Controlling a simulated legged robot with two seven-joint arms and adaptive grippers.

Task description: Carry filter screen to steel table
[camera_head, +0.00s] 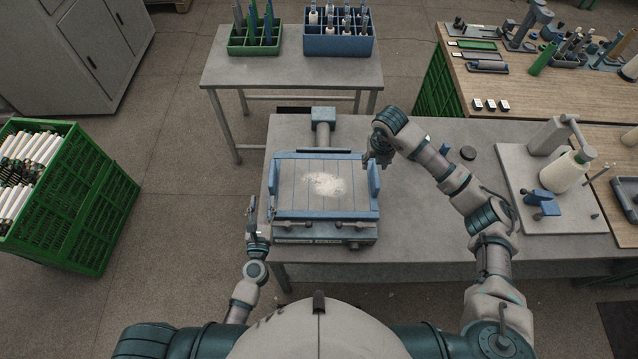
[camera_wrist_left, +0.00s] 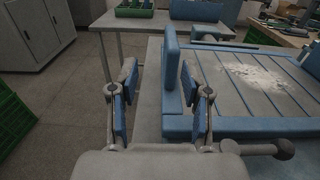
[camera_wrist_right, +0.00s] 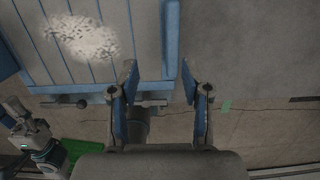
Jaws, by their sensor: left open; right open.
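The filter screen (camera_head: 310,200) looks like a blue-framed grey slatted panel with white lint on it. It lies on a blue-grey machine base (camera_head: 322,232), with upright blue plates at its left (camera_head: 273,186) and right (camera_head: 373,182) edges. My left gripper (camera_head: 252,208) is open at the near left corner; in the left wrist view the left plate (camera_wrist_left: 171,68) appears between its fingers, nearer the right finger. My right gripper (camera_head: 376,157) is open above the right plate, which shows between its fingertips in the right wrist view (camera_wrist_right: 171,40). Neither gripper visibly holds anything.
A grey table (camera_head: 225,72) at the back holds a green crate (camera_head: 254,42) and a blue crate (camera_head: 338,42); its front strip is clear. The machine stands on a longer grey bench (camera_head: 430,225). A green bin of bobbins (camera_head: 85,205) stands on the floor at left.

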